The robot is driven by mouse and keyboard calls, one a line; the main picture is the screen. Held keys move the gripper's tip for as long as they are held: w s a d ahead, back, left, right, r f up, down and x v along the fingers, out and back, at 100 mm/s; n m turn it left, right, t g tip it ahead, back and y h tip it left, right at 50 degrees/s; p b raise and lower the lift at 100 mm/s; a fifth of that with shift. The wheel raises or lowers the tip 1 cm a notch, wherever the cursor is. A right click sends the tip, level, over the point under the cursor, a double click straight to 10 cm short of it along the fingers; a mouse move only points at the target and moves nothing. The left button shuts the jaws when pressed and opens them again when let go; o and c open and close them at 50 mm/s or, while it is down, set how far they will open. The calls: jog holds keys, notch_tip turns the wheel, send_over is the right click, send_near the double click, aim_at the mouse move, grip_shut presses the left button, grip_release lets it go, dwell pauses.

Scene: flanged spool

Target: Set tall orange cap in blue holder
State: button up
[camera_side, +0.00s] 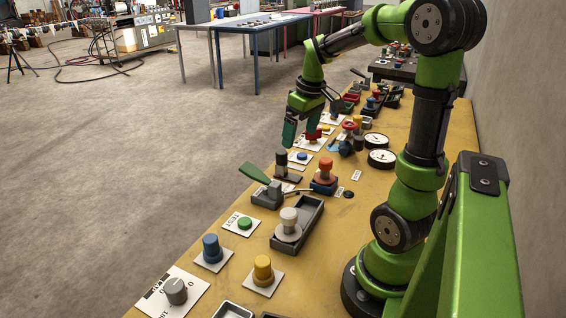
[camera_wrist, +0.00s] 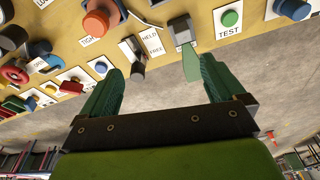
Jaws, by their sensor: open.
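The tall orange cap (camera_side: 326,166) stands upright at the blue holder (camera_side: 321,187), near the middle of the bench in the side view. I cannot tell how deep it sits. In the wrist view the orange cap (camera_wrist: 95,23) shows at the top left, with part of the dark blue holder (camera_wrist: 119,10) beside it. My gripper (camera_side: 301,138) is open and empty, above the bench's left edge and farther back than the orange cap. In the wrist view my gripper (camera_wrist: 163,82) has its fingers wide apart, with nothing held between them.
A dark grey post (camera_side: 281,160) on a black base stands below my gripper. Round gauges (camera_side: 381,158) lie to the right.

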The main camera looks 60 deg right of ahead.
jog(key=s+a+r+t+y, duration=0.1)
jog(key=s+a+r+t, duration=0.1)
jog(key=a, duration=0.9)
jog(key=s+a+r+m+t+y, duration=0.1)
jog(key=s+a+r+t, duration=0.1)
jog(key=a, duration=1)
jog(key=shift+s+a+m+t, duration=0.25)
jog(key=shift+s+m+t, duration=0.05)
jog(key=shift+t, duration=0.2)
